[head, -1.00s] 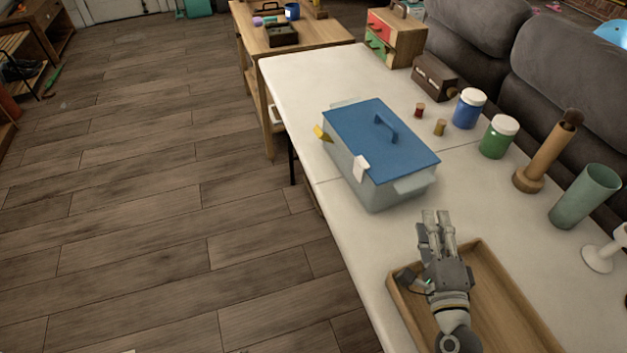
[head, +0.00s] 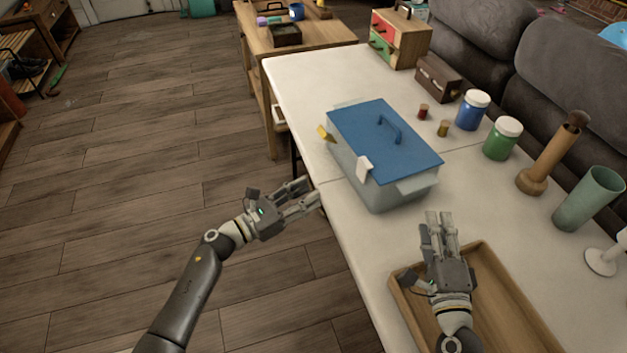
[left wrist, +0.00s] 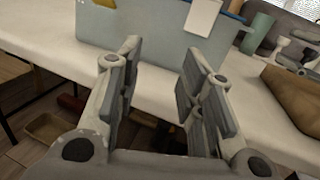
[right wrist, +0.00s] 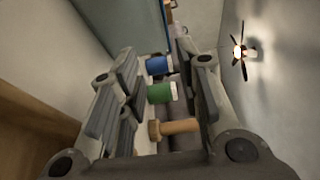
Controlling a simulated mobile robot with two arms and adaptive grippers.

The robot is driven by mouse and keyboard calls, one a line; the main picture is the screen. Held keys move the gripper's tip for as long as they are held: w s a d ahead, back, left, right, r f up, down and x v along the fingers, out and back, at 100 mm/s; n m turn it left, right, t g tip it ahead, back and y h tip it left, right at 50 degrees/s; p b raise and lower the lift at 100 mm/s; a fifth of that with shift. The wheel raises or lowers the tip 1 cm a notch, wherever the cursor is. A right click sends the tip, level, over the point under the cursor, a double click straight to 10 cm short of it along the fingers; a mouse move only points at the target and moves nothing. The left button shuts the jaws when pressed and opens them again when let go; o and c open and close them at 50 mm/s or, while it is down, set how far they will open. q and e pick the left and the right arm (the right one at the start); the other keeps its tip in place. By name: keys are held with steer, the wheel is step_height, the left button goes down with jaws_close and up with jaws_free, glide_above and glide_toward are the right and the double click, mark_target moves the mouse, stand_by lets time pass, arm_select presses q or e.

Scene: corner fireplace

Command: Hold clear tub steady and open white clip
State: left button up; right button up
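The clear tub (head: 380,197) stands on the white table with a blue lid (head: 385,138) that has a handle on top. The white clip (head: 364,167) is on the tub's near long side at the lid's edge; it also shows in the left wrist view (left wrist: 203,17). A yellow clip (head: 325,133) sticks out further along that side. My left gripper (head: 312,196) is open and empty beside the table edge, pointing at the tub's side, apart from it. My right gripper (head: 440,214) is open and empty above the wooden tray, near the tub's end.
The wooden tray (head: 401,292) lies at the table's near end. A blue jar (head: 468,113), a green jar (head: 498,142), a wooden cylinder (head: 550,157) and a green cup (head: 588,196) stand along the sofa side. The floor left of the table is open.

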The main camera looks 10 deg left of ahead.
mark_target(426, 187)
steer(key=w, duration=0.7)
steer(key=w+a, duration=0.1)
steer(key=w, duration=0.2)
steer(key=shift+w, duration=0.4)
arm_select(q)
step_height(426, 187, up, 7)
steer(key=s+d+m+g+h, duration=0.1)
steer(key=d+m+g+h, duration=0.1)
steer(key=m, duration=0.8)
steer(key=shift+d+f+g, duration=0.15)
steer(key=shift+d+g, duration=0.1)
steer(key=shift+g, duration=0.35)
steer(key=shift+s, duration=0.1)
